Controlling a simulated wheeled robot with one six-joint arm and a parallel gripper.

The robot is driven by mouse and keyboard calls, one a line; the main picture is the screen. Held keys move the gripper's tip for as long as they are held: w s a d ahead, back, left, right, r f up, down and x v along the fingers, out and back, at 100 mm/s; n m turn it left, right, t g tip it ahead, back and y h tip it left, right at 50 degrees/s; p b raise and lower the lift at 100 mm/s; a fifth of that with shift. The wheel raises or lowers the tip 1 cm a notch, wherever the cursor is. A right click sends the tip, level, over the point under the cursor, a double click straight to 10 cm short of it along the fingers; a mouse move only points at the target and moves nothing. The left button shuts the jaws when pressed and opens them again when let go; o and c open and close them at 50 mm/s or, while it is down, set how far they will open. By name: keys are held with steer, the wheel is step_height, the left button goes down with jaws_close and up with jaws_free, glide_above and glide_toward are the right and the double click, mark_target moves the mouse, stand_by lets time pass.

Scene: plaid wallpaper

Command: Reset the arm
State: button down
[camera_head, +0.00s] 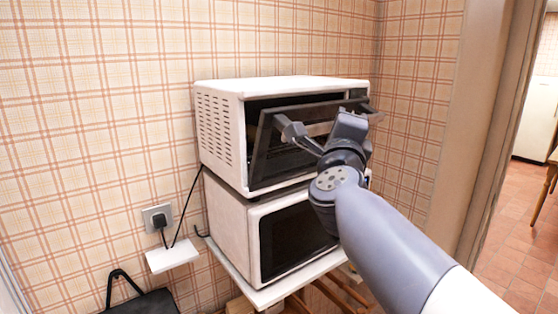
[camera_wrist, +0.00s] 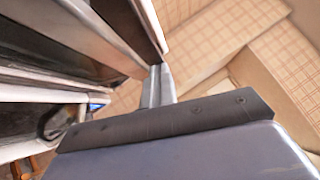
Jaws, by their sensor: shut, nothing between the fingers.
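My arm reaches in from the lower right in the head view, and my gripper (camera_head: 290,130) is in front of the upper white oven (camera_head: 222,130). That oven's dark glass door (camera_head: 262,150) is tilted partly open, its top edge standing out from the body. The gripper is close to the door; I cannot tell whether they touch. In the wrist view the fingers of my gripper (camera_wrist: 157,85) are together with nothing between them. My wrist hides part of the door's right side.
A lower white microwave (camera_head: 235,215) stands under the oven on a white shelf (camera_head: 290,285). A wall socket (camera_head: 157,217) with a plug and cable is at left, above a small white ledge (camera_head: 172,257). A doorway opens onto a tiled floor (camera_head: 510,240) at right.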

steer(key=s+d+f+m+t+h+b, duration=0.1)
steer(key=s+d+f+m+h+b, duration=0.1)
steer(key=f+b, duration=0.5)
steer(key=s+d+f+m+t+h+b, duration=0.1)
steer(key=s+f+m+h+b, duration=0.2)
steer(key=f+m+b, duration=0.4)
steer(key=h+b, duration=0.1)
steer(key=b, duration=0.7)
steer(key=shift+d+h, duration=0.3)
steer(key=shift+d, duration=0.05)
steer(key=shift+f, duration=0.15)
